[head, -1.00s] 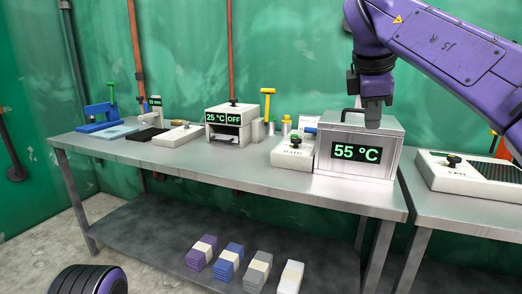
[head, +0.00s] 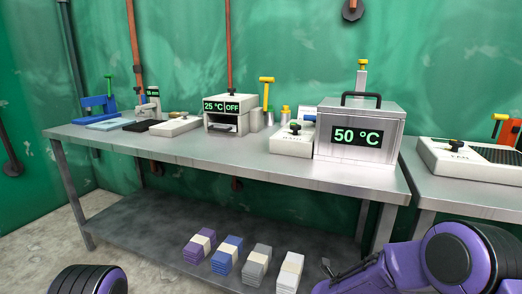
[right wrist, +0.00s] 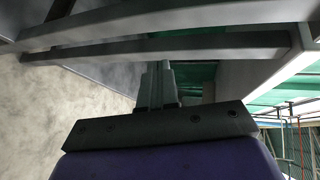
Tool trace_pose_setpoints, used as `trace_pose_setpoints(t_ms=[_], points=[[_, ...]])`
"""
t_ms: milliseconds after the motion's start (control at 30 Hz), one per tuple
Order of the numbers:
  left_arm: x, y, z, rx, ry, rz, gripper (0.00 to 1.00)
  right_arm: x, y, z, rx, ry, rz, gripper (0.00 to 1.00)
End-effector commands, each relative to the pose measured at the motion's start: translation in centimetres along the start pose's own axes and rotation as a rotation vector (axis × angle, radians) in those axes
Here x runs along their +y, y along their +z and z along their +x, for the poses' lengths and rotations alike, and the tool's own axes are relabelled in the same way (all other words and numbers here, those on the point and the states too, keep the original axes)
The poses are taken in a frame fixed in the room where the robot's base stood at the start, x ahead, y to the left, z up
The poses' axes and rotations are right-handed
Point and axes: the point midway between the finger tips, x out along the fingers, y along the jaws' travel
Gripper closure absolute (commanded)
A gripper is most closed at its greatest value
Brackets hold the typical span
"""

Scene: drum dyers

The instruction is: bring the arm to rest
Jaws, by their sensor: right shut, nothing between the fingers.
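My right arm (head: 440,262) is folded low at the bottom right of the head view, in front of the table. In the right wrist view my right gripper (right wrist: 158,84) has its fingers together, with nothing between them. Grey bars of a table frame (right wrist: 160,44) show beyond the fingertips. My left gripper is not in view.
A steel table (head: 240,168) carries a metal box (head: 382,116) reading 50 °C and a white unit (head: 228,116) reading 25 °C and OFF. Several banded stacks, one of them purple (head: 196,248), lie on the lower shelf. Another table (head: 430,190) stands at the right.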

Motion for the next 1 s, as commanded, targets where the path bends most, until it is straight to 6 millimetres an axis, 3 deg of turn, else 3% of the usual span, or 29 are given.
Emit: trace_pose_setpoints(t_ms=[33,200,300,433,600,833,900,1000], points=[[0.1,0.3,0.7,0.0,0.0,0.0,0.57,4.2,-1.6,0.0,-0.05,0.029,-0.172,1.0],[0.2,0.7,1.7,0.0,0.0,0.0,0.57,15.4,-8.0,-1.8,-0.25,0.144,-0.723,1.0],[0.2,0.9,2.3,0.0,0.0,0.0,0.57,20.9,-12.6,-3.9,-0.377,0.227,-1.005,1.0],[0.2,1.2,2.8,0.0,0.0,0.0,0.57,25.7,-18.1,-6.9,-0.527,0.326,-1.283,1.0],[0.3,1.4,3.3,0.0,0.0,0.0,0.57,29.2,-23.9,-10.5,-0.689,0.433,-1.522,1.0],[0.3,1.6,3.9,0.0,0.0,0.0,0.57,31.6,-30.6,-14.9,-0.888,0.562,-1.748,1.0],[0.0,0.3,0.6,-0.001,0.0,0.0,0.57,28.2,-30.2,-15.6,-0.883,0.552,-1.742,1.0],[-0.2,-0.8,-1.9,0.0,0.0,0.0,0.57,25.6,-30.2,-16.4,-0.881,0.552,-1.739,1.0]])
